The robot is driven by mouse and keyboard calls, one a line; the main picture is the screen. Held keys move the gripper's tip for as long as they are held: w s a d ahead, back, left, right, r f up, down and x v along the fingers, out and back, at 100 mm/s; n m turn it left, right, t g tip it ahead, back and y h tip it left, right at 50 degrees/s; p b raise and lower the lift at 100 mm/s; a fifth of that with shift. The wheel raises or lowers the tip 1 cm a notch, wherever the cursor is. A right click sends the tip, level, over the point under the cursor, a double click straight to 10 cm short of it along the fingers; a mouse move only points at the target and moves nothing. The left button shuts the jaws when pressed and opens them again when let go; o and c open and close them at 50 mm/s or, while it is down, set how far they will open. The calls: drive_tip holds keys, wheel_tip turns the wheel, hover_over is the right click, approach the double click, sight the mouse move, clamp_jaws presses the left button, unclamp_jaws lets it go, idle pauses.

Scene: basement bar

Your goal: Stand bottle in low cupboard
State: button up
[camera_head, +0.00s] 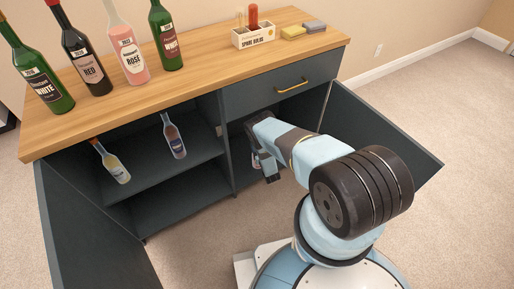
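The low cupboard (233,155) is dark blue-grey with a wooden top, and its doors stand open. My gripper (262,168) reaches into the right compartment under the drawer, partly hidden by my arm. A small part of a bottle with a pale label (256,162) shows right at my gripper; most of it is hidden, and I cannot tell whether the fingers are closed on it or whether it touches the cupboard floor. On the left shelf are a pale yellow bottle (115,167) and a dark bottle with a pale label (175,142).
The open right door (375,130) and left door (85,235) project forward. The lower left compartment looks empty.

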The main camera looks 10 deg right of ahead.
drive_tip(key=s+d, duration=0.1)
drive_tip(key=s, duration=1.1)
drive_tip(key=shift+d, duration=0.2)
